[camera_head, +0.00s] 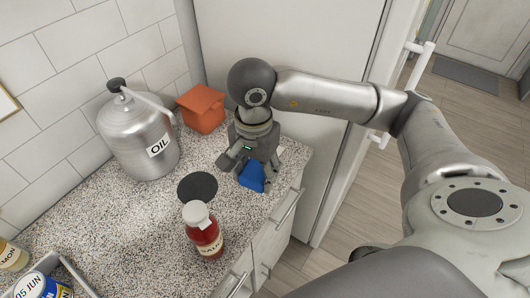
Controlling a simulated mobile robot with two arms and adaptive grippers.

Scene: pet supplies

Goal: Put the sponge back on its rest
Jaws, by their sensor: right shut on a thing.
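My right gripper (252,168) is over the counter near its right edge, pointing down and shut on a blue piece (252,178), which I take to be the sponge. The gripper covers the upper part of it, and I cannot tell whether its lower edge touches the counter. A flat black disc (197,187) lies on the counter just left of the blue piece. A small pale patch shows right behind the gripper, mostly hidden. I cannot tell which of these is the rest. My left gripper is not in view.
A red sauce bottle (203,232) stands in front of the disc. A metal oil can (140,138) and an orange box (203,108) stand at the back. A grey tray (75,275) with jars is at the lower left. The counter's left middle is clear.

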